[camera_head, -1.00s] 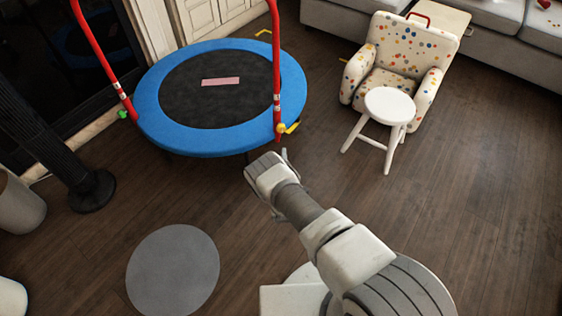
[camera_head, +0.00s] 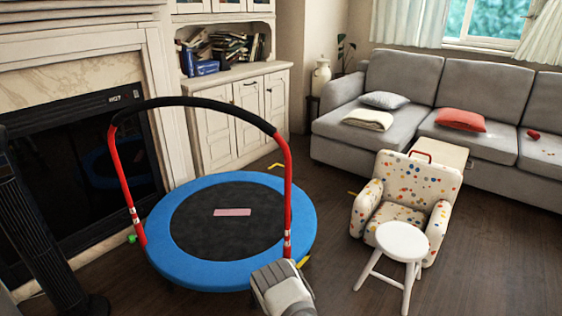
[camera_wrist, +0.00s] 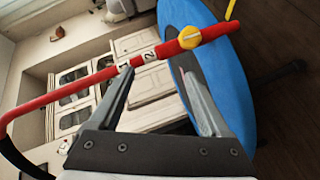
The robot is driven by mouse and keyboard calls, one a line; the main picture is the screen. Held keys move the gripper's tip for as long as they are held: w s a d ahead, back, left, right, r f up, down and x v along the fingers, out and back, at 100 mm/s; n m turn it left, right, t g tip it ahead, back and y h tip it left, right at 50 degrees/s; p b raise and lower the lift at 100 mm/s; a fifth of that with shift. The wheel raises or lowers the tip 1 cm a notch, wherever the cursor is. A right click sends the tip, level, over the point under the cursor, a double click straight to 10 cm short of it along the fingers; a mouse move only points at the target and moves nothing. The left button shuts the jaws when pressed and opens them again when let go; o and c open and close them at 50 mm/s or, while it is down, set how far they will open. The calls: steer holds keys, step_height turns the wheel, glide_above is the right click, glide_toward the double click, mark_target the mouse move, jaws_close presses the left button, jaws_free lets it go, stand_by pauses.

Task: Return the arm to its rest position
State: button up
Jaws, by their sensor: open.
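My gripper (camera_wrist: 165,100) is open in the wrist view, with its two fingers spread apart and nothing held between them. Beyond the fingers, the wrist view shows the red handle bar (camera_wrist: 75,86) and the blue rim (camera_wrist: 222,60) of the trampoline. In the head view, the end of my arm shows at the bottom middle, in front of the trampoline's near right edge. The fingers themselves are hard to make out there. I cannot tell from the frames whether a finger touches the bar.
The blue-rimmed trampoline (camera_head: 182,262) stands close by at left. A white stool (camera_head: 402,240) and a spotted armchair (camera_head: 418,183) stand at right, before a grey sofa (camera_head: 400,75). A dark column (camera_head: 35,235) stands at far left. Bare wooden floor (camera_head: 335,260) lies between trampoline and stool.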

steer(key=w+r+m+g, duration=0.1)
steer(key=w+r+m, duration=0.15)
steer(key=r, duration=0.55)
steer(key=w+r+m+g, duration=0.1)
steer(key=w+r, duration=0.2)
steer(key=r, duration=0.4)
steer(key=s+d+r+m+g+y, duration=0.1)
steer(key=s+r+m, duration=0.1)
steer(key=r, duration=0.7)
steer(key=s+d+r+m+g, duration=0.1)
steer(key=s+d+r, duration=0.1)
steer(key=r, duration=0.7)
steer(key=s+d+r+m+g+y, duration=0.1)
steer(key=s+d+r+m+g, duration=0.25)
steer(key=s+r, duration=1.4)
steer(key=s+d+m+g+h, duration=0.1)
steer(key=s+d, duration=0.2)
steer(key=s, duration=1)
steer(key=s+d+m+g, duration=0.2)
steer(key=s, duration=1.2)
step_height(320, 180, up, 28)
steer(key=p, duration=2.8)
steer(key=shift+w+p, duration=0.3)
steer(key=shift+w, duration=0.15)
steer(key=shift+a+f+t, duration=0.1)
steer(key=shift+f+t, duration=0.05)
steer(key=shift+t, duration=0.1)
